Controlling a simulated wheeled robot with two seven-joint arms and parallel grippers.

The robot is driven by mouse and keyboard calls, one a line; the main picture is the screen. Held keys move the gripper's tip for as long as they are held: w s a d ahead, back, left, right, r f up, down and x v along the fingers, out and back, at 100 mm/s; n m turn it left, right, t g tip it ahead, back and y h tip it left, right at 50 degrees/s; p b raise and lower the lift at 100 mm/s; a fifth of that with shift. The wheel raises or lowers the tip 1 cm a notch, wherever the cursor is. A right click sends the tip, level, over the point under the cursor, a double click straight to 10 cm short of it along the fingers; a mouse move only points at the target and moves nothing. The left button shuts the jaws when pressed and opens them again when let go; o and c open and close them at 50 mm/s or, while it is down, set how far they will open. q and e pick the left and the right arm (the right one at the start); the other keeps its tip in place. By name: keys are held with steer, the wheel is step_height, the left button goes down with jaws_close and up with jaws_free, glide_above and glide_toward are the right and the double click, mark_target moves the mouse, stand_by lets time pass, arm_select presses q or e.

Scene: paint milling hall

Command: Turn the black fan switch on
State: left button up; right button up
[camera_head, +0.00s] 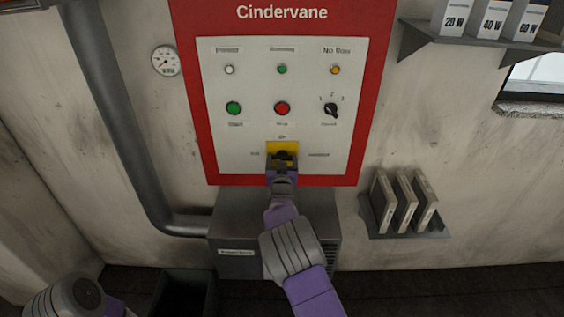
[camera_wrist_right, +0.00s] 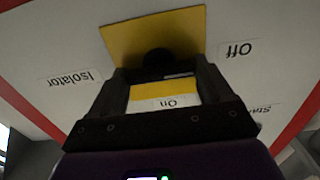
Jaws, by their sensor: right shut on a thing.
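The black switch (camera_head: 283,154) sits on a yellow plate (camera_head: 273,147) low on the red-framed panel, with "On" above it, "Off" to its left and "Isolator" to its right. My right gripper (camera_head: 282,165) reaches up to it from below and is shut on it. In the right wrist view the labels are upside down, and the dark switch (camera_wrist_right: 158,58) shows between the two fingers of the right gripper (camera_wrist_right: 162,72) in front of the yellow plate (camera_wrist_right: 150,28). The fingers hide much of the switch, so its exact angle cannot be told. My left gripper is out of view.
Above are a green button (camera_head: 234,108), a red button (camera_head: 282,108) and a black speed knob (camera_head: 331,110). A grey box (camera_head: 228,225) stands under the panel. A pipe (camera_head: 113,110) runs at left; a rack of plates (camera_head: 404,202) hangs at right.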

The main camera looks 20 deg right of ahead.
steer(key=m+b, duration=1.7)
steer(key=shift+f+m, duration=0.1)
steer(key=shift+m, duration=0.2)
steer(key=shift+m+b, duration=0.3)
steer(key=shift+b, duration=0.05)
steer(key=o, duration=1)
steer(key=shift+c, duration=0.2)
steer(key=shift+s, duration=0.15)
steer(key=shift+s, duration=0.25)
steer(key=v, duration=0.7)
